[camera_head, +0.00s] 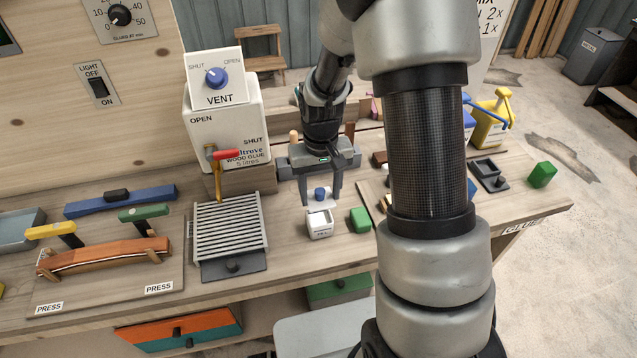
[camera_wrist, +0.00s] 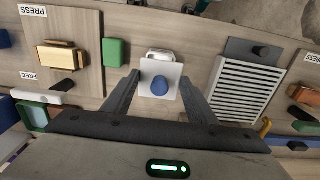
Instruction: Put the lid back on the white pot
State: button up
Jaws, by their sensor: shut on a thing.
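The white pot (camera_head: 320,226) is a small square white container with a label on its front, near the bench's front edge. The lid is a white square plate with a blue knob (camera_head: 320,193). My gripper (camera_head: 320,201) points down and is shut on the lid, one finger at each side edge. In the wrist view the lid (camera_wrist: 148,92) lies level between the fingertips (camera_wrist: 160,77), and part of the pot (camera_wrist: 158,55) shows beyond its edge. The lid is behind and above the pot in the head view, not seated on it; the exact height is unclear.
A green block (camera_head: 360,219) stands close to the pot's right. A slatted grille (camera_head: 228,228) lies to the left. Behind it stands a white glue container (camera_head: 222,125) with a red-handled tap (camera_head: 225,155). My arm hides part of the bench to the right.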

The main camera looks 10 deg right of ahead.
jog(key=shift+w+f+b, duration=0.15)
jog(key=shift+f+b, duration=0.15)
jog(key=shift+f, duration=0.35)
jog(key=shift+f+b, duration=1.85)
jog(key=shift+f, duration=0.75)
jog(key=shift+f+b, duration=0.15)
jog(key=shift+b, duration=0.3)
jog(key=o, duration=1.6)
jog(key=shift+r+p, duration=2.4)
jog(key=shift+r, duration=1.15)
